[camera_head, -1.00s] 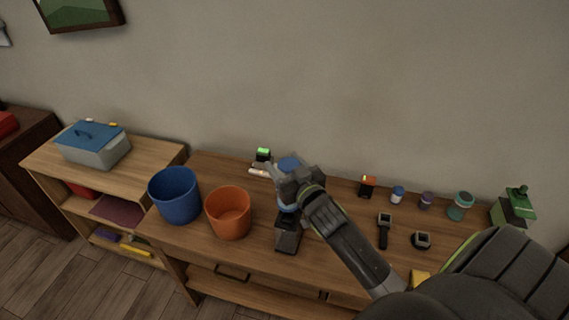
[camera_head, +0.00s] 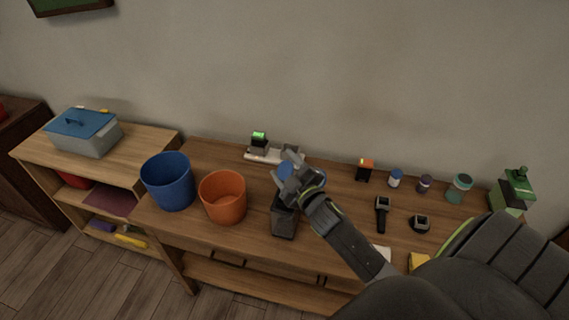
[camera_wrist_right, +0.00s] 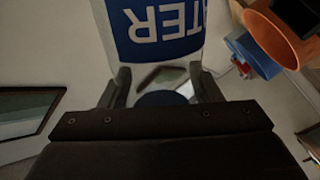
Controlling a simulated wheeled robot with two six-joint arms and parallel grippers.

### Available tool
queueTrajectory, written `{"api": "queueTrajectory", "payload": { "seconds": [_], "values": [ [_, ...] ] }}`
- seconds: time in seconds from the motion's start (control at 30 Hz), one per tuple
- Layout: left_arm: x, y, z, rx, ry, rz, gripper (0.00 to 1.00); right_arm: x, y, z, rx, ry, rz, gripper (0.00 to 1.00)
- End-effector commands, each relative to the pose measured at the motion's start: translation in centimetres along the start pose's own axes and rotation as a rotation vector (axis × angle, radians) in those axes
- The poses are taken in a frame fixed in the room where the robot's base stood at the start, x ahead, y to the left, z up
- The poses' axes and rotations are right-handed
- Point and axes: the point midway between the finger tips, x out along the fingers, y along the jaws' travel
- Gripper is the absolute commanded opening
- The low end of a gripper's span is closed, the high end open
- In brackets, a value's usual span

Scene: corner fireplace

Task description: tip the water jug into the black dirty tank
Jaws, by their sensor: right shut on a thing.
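The water jug (camera_head: 285,172) is mostly hidden behind my right gripper (camera_head: 291,183), and only blue patches of it show in the head view. The black dirty tank (camera_head: 284,222) stands on the table just below and in front of the gripper. No water is visible. I cannot tell the jug's exact tilt. My left gripper is out of view.
An orange bucket (camera_head: 223,202) and a blue bucket (camera_head: 168,183) stand left of the tank. A white tray (camera_head: 262,156) with a green-topped device lies behind.

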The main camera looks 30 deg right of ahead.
Motion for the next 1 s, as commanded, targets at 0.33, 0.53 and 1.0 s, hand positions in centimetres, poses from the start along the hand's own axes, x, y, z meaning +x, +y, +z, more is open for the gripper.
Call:
{"api": "queueTrajectory", "payload": {
  "seconds": [0.33, 0.53, 1.0],
  "values": [
    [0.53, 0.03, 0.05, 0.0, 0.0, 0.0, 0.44, -0.04, -0.5, 0.5, -0.065, 0.001, 0.001, 0.14],
    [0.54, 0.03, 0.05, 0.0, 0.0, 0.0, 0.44, -0.04, -0.51, 0.5, -0.064, 0.001, 0.001, 0.14],
    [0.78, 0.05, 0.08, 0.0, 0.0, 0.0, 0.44, 0.0, -0.83, 0.88, -0.133, 0.001, 0.001, 0.14]
  ]
}}
